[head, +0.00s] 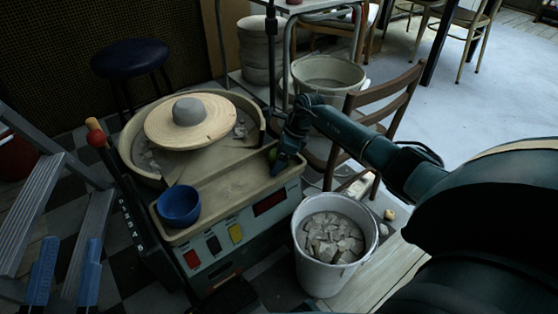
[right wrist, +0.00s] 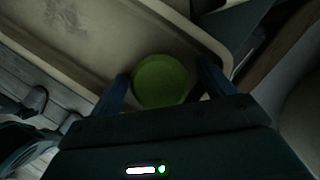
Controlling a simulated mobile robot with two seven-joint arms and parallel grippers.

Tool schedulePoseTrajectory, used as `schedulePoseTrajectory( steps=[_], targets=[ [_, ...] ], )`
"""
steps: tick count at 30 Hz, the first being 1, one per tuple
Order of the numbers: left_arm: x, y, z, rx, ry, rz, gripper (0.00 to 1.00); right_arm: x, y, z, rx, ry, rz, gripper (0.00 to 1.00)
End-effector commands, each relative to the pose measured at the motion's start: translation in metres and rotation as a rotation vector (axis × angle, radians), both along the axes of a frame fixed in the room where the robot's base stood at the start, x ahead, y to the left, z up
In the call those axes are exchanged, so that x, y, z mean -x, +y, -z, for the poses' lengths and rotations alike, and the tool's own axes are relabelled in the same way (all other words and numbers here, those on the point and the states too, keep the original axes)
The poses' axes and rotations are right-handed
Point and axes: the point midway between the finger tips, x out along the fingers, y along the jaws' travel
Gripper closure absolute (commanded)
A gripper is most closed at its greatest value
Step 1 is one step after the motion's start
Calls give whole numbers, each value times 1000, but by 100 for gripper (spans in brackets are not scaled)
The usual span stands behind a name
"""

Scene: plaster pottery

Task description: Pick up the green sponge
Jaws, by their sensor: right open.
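The green sponge (right wrist: 160,82) is round and lies on the beige tray of the pottery wheel, between the two fingers of my right gripper in the right wrist view. In the head view only a small green bit of the sponge (head: 272,154) shows beside the fingers. My right gripper (head: 283,160) points down at the right corner of the tray. In the right wrist view my right gripper (right wrist: 165,92) is open, with a finger on each side of the sponge. Whether the fingers touch it I cannot tell.
The pottery wheel's tray (head: 232,182) has a raised rim. A blue bowl (head: 179,206) sits on its front left. A white bucket of clay pieces (head: 334,242) stands to the right. A wooden chair (head: 385,105) stands behind my right arm. A stepladder (head: 35,210) is at the left.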

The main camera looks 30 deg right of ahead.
Motion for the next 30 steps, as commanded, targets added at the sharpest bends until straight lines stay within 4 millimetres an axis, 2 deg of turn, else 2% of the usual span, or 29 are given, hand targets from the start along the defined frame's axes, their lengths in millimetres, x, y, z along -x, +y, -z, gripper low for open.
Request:
schedulePoseTrajectory(
  steps=[2,19,26,30],
  targets=[
    [0,0,0,-1,2,-1,64,0,0,-1,0,0,0,20],
    [0,0,1,-1,4,-2,64,0,0,0,0,0,0,66],
    [0,1,0,-2,5,-3,64,0,0,-2,0,0,0,67],
    [-1,0,-2,-1,30,-3,64,0,0,-18,0,-2,-1,67]
  ],
)
